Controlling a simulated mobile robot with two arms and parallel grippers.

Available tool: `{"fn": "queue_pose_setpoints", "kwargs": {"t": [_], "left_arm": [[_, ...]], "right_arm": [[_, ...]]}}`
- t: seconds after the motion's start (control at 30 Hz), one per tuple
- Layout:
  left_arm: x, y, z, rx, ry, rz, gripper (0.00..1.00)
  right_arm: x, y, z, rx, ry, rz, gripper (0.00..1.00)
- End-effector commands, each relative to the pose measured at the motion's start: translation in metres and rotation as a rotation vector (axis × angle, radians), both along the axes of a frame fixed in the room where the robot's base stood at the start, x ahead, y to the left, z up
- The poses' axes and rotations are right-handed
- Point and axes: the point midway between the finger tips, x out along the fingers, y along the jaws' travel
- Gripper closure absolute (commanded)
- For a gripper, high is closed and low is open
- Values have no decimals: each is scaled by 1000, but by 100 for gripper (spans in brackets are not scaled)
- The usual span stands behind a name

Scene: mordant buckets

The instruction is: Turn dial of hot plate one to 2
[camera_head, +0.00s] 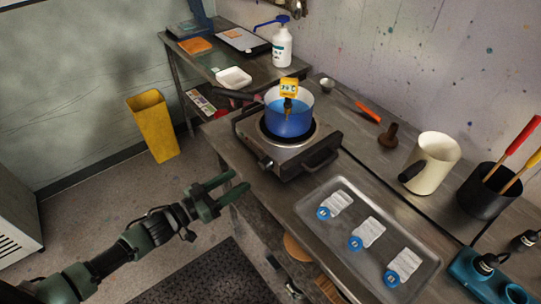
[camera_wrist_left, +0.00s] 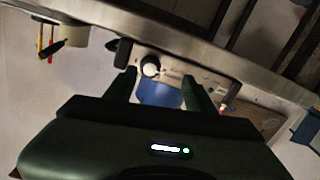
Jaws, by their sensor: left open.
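The hot plate (camera_head: 300,160) stands on the metal counter with a pot (camera_head: 288,112) of blue liquid on its burner. Its dial (camera_head: 266,163) is a small knob on the front face. In the left wrist view the dial (camera_wrist_left: 150,66) shows pale with a dark rim, between and beyond my fingertips. The number it points to is too small to read. My left gripper (camera_head: 236,181) is open and empty, in front of the hot plate and apart from the dial. It also shows in the left wrist view (camera_wrist_left: 160,80). My right gripper is not in view.
A yellow item (camera_head: 289,88) sits at the pot's rim. A metal tray (camera_head: 335,245) with several labelled blue-tagged packets lies right of the hot plate. A cream jug (camera_head: 432,163) stands behind the tray.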

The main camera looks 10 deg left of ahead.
Motion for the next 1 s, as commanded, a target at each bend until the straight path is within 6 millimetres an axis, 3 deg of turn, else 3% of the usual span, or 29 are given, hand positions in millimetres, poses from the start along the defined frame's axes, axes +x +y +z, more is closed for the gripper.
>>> {"fn": "queue_pose_setpoints", "kwargs": {"t": [0.13, 0.43, 0.6, 0.97, 1.0], "left_arm": [[3, -12, 15, -22, -17, -37, 45], [40, -40, 16, -22, -17, -33, 45], [55, -51, 14, -21, -15, -32, 45], [60, -55, 13, -20, -14, -32, 45], [60, -55, 13, -20, -14, -32, 56]], "right_arm": [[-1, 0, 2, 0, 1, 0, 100], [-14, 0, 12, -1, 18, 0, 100], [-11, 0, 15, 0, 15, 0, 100], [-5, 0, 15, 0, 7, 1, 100], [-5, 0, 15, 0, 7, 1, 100]]}}
